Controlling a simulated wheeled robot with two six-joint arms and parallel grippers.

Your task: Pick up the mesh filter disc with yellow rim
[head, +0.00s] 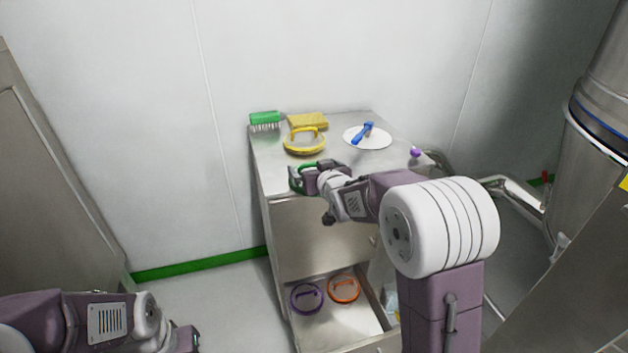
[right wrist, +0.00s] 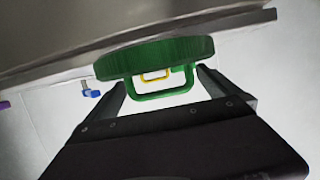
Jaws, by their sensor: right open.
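The mesh filter disc with yellow rim (head: 304,148) lies on the steel cabinet top with its yellow handle upright. In the right wrist view, its yellow handle (right wrist: 155,75) shows small, behind a green handle. My right gripper (head: 301,177) is at the cabinet's front edge, nearer than the yellow disc and apart from it. It is open, with its fingers (right wrist: 160,88) on either side of the handle of a green-rimmed disc (right wrist: 155,56). I cannot tell whether they touch it. My left gripper (head: 188,341) is low at the left, its fingers not clear.
A green brush (head: 265,120), a yellow sponge (head: 308,120), a white disc with a blue handle (head: 381,139) and a purple knob (head: 415,152) are on the top. The open drawer below holds a purple-rimmed disc (head: 293,300) and an orange-rimmed disc (head: 356,291).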

